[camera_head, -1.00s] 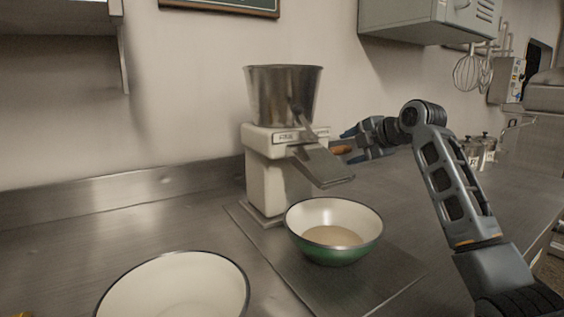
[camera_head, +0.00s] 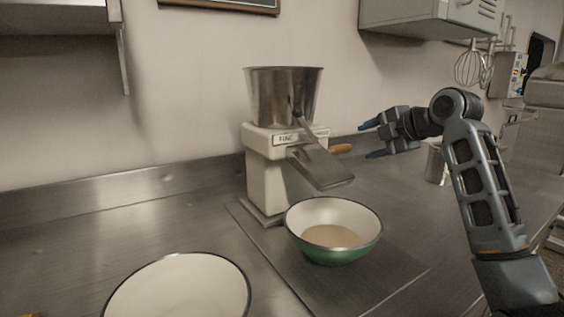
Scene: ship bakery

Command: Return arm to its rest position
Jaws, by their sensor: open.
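My gripper (camera_head: 370,140) is open and empty, pointing left, to the right of the white mill (camera_head: 267,180). Its two blue fingertips are apart, and a gap shows between them and the mill's orange-brown handle (camera_head: 341,149). The mill has a metal hopper (camera_head: 270,97) on top and a sloping metal chute (camera_head: 325,170). My arm (camera_head: 480,185) is bent, rising from the lower right and reaching left at its top.
A green bowl (camera_head: 340,254) with pale contents stands below the chute on a flat plate (camera_head: 380,285). An empty white bowl (camera_head: 180,290) is at the front left. A metal canister (camera_head: 435,165) stands behind my arm. A cabinet (camera_head: 430,18) hangs above.

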